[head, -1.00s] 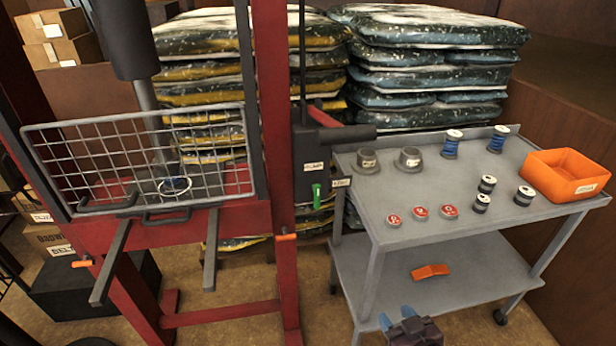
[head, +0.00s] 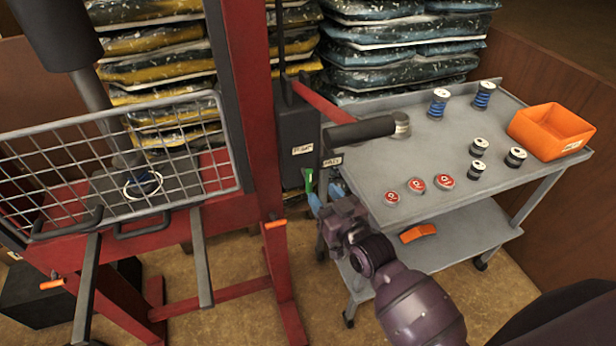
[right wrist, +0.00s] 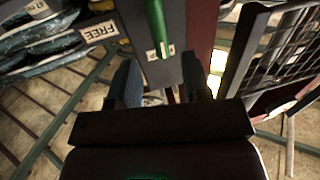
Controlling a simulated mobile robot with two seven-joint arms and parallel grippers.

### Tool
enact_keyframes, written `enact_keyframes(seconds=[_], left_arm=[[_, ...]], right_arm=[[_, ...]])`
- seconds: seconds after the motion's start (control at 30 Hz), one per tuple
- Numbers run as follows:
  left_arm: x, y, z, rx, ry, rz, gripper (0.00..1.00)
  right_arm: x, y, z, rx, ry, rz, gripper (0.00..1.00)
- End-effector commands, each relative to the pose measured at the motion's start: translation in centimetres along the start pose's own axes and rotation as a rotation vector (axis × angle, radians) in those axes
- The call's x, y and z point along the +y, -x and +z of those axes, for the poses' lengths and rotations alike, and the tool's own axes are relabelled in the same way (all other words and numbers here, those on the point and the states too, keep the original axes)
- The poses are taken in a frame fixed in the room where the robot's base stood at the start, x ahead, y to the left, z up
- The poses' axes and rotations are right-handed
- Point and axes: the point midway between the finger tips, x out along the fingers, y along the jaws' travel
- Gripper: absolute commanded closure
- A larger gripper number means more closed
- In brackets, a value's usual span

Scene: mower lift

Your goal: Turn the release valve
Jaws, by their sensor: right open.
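The release valve shows as a small green lever (head: 309,181) low on the dark pump box (head: 298,140), beside the red press frame. In the right wrist view the green lever (right wrist: 157,28) stands just ahead of the fingers. My right gripper (head: 322,190) is at the lever, left of the cart; its fingers (right wrist: 160,82) are apart with nothing between them. I cannot tell from these views whether a finger touches the lever. My left gripper is not in view.
The grey cart (head: 365,180) stands close on the right, with spools, red-topped tins and an orange bin (head: 550,130). A black pump handle (head: 360,133) sticks out above my gripper. The wire guard (head: 120,165) is on the left. Stacked bags (head: 400,60) stand behind.

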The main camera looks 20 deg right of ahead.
Motion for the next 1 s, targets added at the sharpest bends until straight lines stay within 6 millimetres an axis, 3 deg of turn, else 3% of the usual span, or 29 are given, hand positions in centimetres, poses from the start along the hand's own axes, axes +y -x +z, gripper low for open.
enact_keyframes(seconds=[0.2, 0.4, 0.83, 0.87, 1.0], left_arm=[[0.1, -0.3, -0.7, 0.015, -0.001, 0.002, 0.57], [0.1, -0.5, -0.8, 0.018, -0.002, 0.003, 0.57], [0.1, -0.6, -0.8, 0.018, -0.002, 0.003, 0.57], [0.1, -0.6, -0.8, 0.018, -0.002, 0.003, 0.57], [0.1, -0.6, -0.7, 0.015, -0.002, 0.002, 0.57]], right_arm=[[-0.1, -3.8, 0.0, -0.001, -0.001, -0.001, 0.56], [0.0, -6.0, 0.1, -0.002, 0.0, 0.0, 0.56], [0.0, -6.8, 0.1, -0.002, 0.0, 0.0, 0.56], [0.0, -6.8, 0.1, -0.002, 0.0, 0.0, 0.57], [0.0, -6.8, 0.1, -0.002, 0.0, 0.0, 0.79]])
